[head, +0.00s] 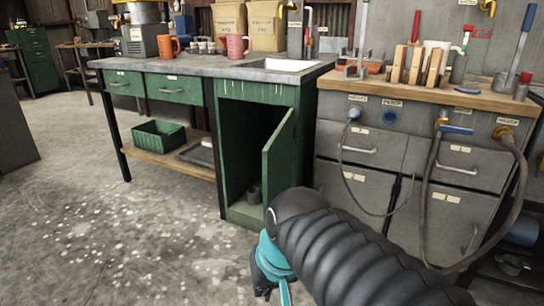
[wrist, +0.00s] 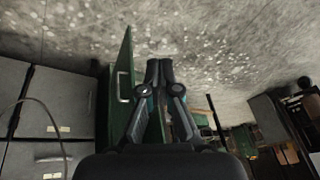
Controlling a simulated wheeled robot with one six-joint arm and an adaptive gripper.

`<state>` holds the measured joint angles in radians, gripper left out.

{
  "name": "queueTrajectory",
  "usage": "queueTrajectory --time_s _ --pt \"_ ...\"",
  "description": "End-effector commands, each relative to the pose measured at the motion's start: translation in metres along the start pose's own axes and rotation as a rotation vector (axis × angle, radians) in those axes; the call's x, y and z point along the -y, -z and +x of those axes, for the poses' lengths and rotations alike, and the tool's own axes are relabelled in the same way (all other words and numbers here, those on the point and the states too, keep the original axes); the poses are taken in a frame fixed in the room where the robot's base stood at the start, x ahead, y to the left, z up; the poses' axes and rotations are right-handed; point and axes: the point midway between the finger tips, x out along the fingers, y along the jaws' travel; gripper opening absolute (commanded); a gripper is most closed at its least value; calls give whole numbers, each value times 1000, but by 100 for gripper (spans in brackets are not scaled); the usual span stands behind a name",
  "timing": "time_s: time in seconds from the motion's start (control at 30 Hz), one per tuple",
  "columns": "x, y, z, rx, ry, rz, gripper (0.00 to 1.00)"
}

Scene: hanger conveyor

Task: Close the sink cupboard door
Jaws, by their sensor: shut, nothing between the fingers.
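The sink cupboard is green and stands under the bench with the white sink (head: 281,65). Its door (head: 279,160) stands ajar in the head view, and the dark inside shows to its left. In the wrist view the door (wrist: 119,105) rises left of my gripper, with a pale bar handle (wrist: 124,86) on its left face. My gripper (wrist: 158,66) is shut and empty, just right of the door in that view. I cannot tell whether they touch.
Grey drawer units (head: 370,160) with hoses stand close on the right of the cupboard. A low shelf with a green crate (head: 158,137) and a grey tray (head: 198,153) is to the left. The floor in front is clear.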

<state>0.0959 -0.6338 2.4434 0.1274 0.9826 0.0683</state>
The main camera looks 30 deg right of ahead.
Motion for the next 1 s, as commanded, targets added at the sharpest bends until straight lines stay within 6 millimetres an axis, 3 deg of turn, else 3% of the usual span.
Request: queueTrajectory --time_s 0.33,0.57,0.67,0.8,1.0 --pt "0 64 -1 396 230 731 0" --pt "-27 130 -6 619 459 1187 0" --pt "-52 161 -10 707 581 1368 0" --pt "-99 201 -16 818 779 1591 0" --pt "-173 236 -24 926 1047 1798 0"
